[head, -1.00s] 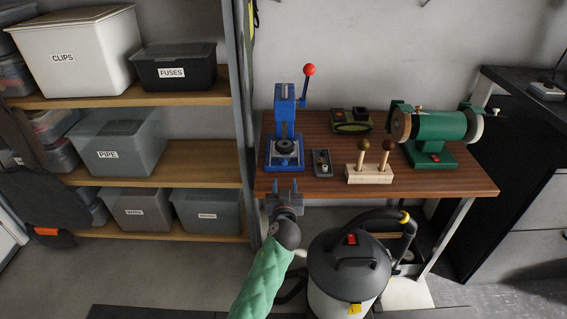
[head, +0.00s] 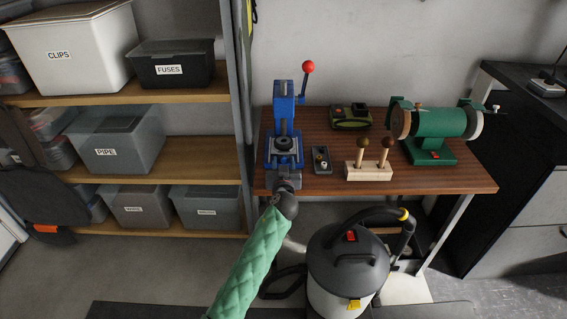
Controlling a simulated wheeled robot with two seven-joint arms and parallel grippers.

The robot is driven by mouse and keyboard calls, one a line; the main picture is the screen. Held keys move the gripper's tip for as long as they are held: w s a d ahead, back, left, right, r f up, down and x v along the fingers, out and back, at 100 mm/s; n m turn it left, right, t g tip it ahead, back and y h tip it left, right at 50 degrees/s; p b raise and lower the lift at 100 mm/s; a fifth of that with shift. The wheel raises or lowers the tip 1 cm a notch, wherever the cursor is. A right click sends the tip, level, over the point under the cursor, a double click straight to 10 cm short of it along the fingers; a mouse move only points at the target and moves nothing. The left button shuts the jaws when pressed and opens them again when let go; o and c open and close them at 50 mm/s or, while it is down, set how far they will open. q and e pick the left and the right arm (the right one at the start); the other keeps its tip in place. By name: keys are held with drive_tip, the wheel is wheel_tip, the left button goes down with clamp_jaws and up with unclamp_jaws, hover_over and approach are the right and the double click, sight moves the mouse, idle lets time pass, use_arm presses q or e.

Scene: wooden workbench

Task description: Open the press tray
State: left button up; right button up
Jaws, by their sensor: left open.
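The blue press (head: 284,118) stands upright at the left end of the wooden bench, its red-knobbed lever (head: 307,67) raised to the right. A dark round piece (head: 284,143) sits at the press's base, above the tray area. My left gripper (head: 284,165) is open at the front of the press base, with its fingers pointing away from me. The gripper hides most of the tray front, and I cannot tell whether it touches it. My right gripper is not in view.
A small grey control box (head: 321,160) lies just right of the press. A wooden block with two handled tools (head: 369,170), a green device (head: 351,117) and a green grinder (head: 432,125) share the bench (head: 440,180). A vacuum (head: 347,265) stands in front.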

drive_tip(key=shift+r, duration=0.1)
